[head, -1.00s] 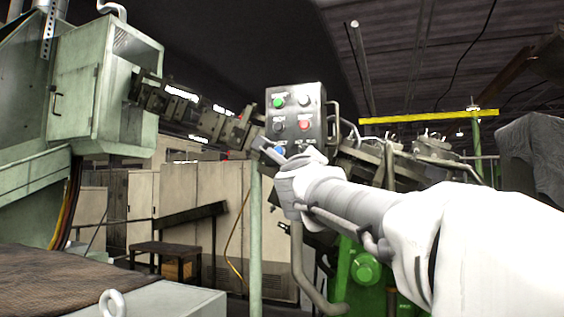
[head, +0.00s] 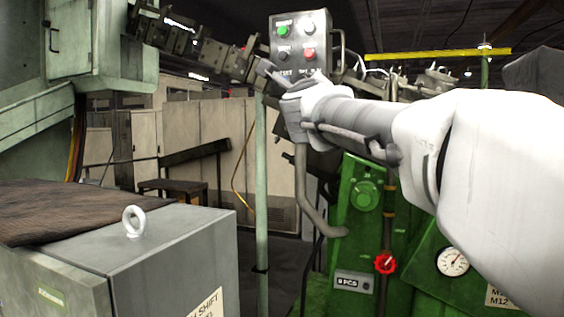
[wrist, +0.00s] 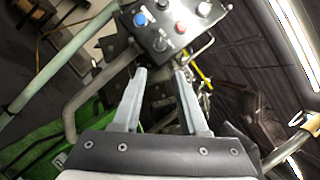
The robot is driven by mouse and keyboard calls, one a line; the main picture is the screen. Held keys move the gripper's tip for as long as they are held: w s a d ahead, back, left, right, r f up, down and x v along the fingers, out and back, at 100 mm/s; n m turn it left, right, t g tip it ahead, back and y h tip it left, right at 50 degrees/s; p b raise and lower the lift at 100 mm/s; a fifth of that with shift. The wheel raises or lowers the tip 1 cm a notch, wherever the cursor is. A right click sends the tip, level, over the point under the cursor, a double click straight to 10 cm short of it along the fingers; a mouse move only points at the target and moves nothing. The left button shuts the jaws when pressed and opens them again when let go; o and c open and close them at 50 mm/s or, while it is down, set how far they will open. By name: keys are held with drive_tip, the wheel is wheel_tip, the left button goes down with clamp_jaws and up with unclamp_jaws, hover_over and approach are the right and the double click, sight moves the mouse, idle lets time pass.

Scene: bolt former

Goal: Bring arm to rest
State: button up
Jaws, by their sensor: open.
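My white arm (head: 480,150) reaches in from the right in the head view. My gripper (head: 270,75) is at its far end, just in front of the lower part of a grey button box (head: 300,40). In the wrist view my gripper (wrist: 160,75) has its two fingers apart with nothing between them. The button box (wrist: 172,22) is beyond the fingertips there, with blue, red and other knobs. Whether the fingertips touch the box cannot be told. In the head view the arm hides part of the box's lower edge.
A green machine (head: 360,215) with a red knob (head: 385,264) and a gauge (head: 453,261) stands below the arm. A grey cabinet (head: 150,265) with a ring bolt (head: 135,220) is at the front left. A green post (head: 261,190) stands under the box.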

drive_tip(key=s+a+f+n+g+y+p, duration=0.1)
drive_tip(key=s+f+n+g+y, duration=0.2)
drive_tip(key=s+f+n, duration=0.45)
drive_tip(key=s+a+f+n+g+y, duration=0.2)
drive_tip(key=s+f+n+g+y, duration=0.15)
drive_tip(key=f+n, duration=0.7)
drive_tip(key=s+d+f+n+g+h, duration=0.2)
drive_tip(key=s+d+f+n+g, duration=0.2)
drive_tip(key=s+f, duration=0.7)
drive_tip(key=s+d+f+n+g+h, duration=0.2)
drive_tip(key=s+d+f+n+g, duration=0.2)
drive_tip(key=s+d+f, duration=0.3)
drive_tip(key=s+f+n, duration=0.1)
drive_tip(key=s+f, duration=0.2)
drive_tip(key=f, duration=0.3)
drive_tip(key=shift+s+f+n+g+p, duration=0.25)
drive_tip(key=shift+s+n+g+p, duration=0.05)
drive_tip(key=shift+s+g+p, duration=0.1)
drive_tip(key=shift+a, duration=0.1)
